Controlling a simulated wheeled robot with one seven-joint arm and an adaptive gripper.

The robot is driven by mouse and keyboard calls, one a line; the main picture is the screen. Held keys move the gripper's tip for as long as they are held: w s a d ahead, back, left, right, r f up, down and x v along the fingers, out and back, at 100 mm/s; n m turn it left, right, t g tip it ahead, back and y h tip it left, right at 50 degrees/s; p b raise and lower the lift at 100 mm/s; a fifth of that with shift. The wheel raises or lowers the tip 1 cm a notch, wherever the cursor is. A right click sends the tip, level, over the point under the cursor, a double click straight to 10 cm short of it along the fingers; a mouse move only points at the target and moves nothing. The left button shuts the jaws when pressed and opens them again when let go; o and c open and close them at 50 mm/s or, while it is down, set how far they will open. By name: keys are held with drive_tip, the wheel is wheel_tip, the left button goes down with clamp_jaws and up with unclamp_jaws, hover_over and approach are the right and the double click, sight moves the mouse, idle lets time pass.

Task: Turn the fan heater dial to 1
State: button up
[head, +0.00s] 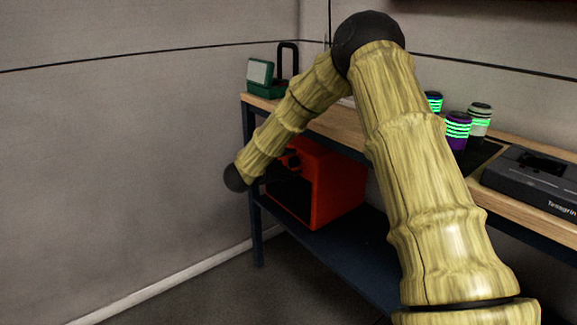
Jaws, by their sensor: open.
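The fan heater (338,185) is an orange-red box with a dark front, standing on the lower blue shelf of the bench. My forearm comes down across its upper left, ending in a black wrist joint left of the heater. My gripper (288,163) is a small dark shape between this joint and the heater's front, partly hidden by the forearm. It is open, and its fingers are hard to tell from the dark front. I cannot make out the dial or its setting, nor whether the gripper touches it.
The wooden bench top (325,124) lies above the heater. It bears a green case (262,78), a black padlock-like object (287,62), several banded cans (458,130) and a dark grey device (535,178). A blue bench leg (256,225) stands near my wrist. Floor at left is clear.

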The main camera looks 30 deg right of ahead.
drive_tip(key=c, duration=1)
drive_tip(key=shift+r+p, duration=0.2)
drive_tip(key=shift+p, duration=0.5)
drive_tip(key=shift+w+n+g+y+p, duration=0.1)
drive_tip(key=shift+n+g+p, duration=0.65)
drive_tip(key=shift+n+p, duration=1.4)
drive_tip(key=shift+w+n+g+y+p, duration=0.1)
drive_tip(key=shift+n+g+p, duration=0.6)
drive_tip(key=shift+p, duration=2.8)
drive_tip(key=shift+w+n+g+y+p, duration=0.1)
drive_tip(key=shift+n+g+p, duration=0.65)
drive_tip(key=shift+n+p, duration=1.4)
drive_tip(key=shift+f+m+p, duration=0.15)
drive_tip(key=shift+m+p, duration=0.35)
drive_tip(key=shift+p, duration=0.25)
